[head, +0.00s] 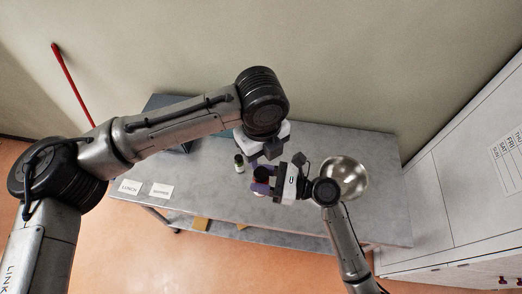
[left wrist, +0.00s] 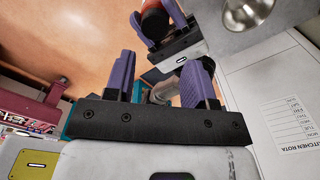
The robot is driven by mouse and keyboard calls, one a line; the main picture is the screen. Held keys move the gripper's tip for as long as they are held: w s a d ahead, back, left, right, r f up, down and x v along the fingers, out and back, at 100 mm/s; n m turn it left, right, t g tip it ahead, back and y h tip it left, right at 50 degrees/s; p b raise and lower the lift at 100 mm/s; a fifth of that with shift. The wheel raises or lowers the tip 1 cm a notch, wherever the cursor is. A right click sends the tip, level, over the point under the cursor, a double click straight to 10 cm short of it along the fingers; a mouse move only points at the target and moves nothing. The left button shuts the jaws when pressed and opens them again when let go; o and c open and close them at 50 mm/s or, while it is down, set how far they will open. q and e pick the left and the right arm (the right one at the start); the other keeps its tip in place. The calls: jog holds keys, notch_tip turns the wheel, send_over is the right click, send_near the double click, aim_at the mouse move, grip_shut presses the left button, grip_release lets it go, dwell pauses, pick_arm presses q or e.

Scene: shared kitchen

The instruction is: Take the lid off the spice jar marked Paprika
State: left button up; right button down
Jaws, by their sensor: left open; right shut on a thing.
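A jar with reddish contents and a dark top (left wrist: 154,22) is held between the purple fingers of my right gripper (left wrist: 160,24), seen at the top of the left wrist view. Its label cannot be read. In the head view my right gripper (head: 262,182) is over the front middle of the table and mostly hides that jar. My left gripper (left wrist: 158,78) is open and apart from the jar, with nothing clearly between its fingers. In the head view it hangs just behind the right gripper, fingertips largely hidden. A small dark-lidded jar (head: 239,163) stands upright on the table, to the left of both grippers.
The grey table (head: 210,180) has a shiny metal bowl (head: 345,178) right of the grippers. Two white cards, one reading LUNCH (head: 129,187) and another (head: 161,191), lie at the left front. A pale cabinet (head: 460,190) with a rota sheet stands at right.

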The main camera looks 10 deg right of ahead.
aim_at(261, 172)
pick_arm(q)
jog(key=m, duration=0.5)
jog(key=shift+s+a+m, duration=0.1)
jog(key=shift+a+m, duration=0.05)
jog(key=shift+m, duration=0.25)
jog(key=m, duration=0.6)
jog(key=shift+m, duration=0.3)
jog(key=shift+a+f, duration=0.1)
jog(key=shift+f, duration=3.95)
